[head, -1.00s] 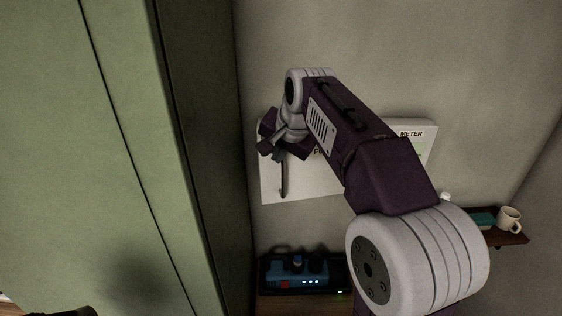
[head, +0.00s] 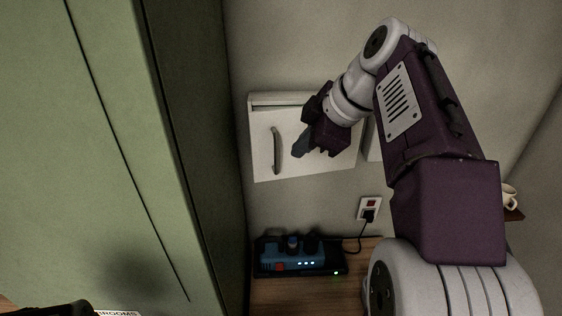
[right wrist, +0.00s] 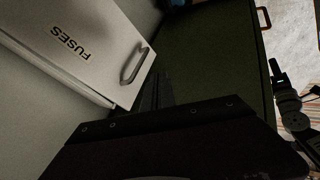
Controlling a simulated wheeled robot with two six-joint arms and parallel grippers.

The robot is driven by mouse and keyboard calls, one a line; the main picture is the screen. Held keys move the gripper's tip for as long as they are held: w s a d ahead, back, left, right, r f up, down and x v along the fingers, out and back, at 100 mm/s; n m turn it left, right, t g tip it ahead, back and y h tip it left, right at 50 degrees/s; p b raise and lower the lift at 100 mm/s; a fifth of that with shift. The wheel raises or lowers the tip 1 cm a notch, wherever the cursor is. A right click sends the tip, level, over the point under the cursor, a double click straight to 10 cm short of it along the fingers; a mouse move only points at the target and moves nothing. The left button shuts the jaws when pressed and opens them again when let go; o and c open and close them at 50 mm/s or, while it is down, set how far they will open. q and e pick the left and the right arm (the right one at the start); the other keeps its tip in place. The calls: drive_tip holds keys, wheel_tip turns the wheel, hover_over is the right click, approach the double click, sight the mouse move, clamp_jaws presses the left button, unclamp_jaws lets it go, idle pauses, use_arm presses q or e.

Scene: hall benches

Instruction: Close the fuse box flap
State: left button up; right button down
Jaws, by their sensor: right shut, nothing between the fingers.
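The fuse box (head: 258,98) is a white box on the wall in the head view. Its flap (head: 262,165) carries a grey bar handle (head: 277,150). In the right wrist view the flap (right wrist: 105,75) shows the label FUSES and the handle (right wrist: 134,63). The flap looks near the box front, but I cannot tell whether it is flush. My right gripper (head: 300,148) is shut and empty, in front of the flap just right of the handle. Whether it touches the flap is unclear. My right arm hides the flap's right part. A dark jointed shape in the right wrist view may be my left arm.
A tall green panel (head: 110,120) stands close on the left. Below the box, a blue device (head: 290,258) sits on a wooden shelf (head: 290,298). A wall socket (head: 370,207) holds a plug and cord. A mug (head: 509,196) shows at the right.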

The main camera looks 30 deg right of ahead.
sight(268, 148)
drive_tip(key=w+f+p, duration=0.3)
drive_tip(key=w+f, duration=0.5)
drive_tip(key=w, duration=0.1)
drive_tip(key=shift+w+p, duration=0.35)
drive_tip(key=shift+w, duration=0.05)
drive_tip(key=w+p, duration=0.1)
drive_tip(key=w, duration=0.4)
drive_tip(key=shift+w+d, duration=0.1)
drive_tip(key=shift+w, duration=0.15)
drive_tip(key=shift+s, duration=0.15)
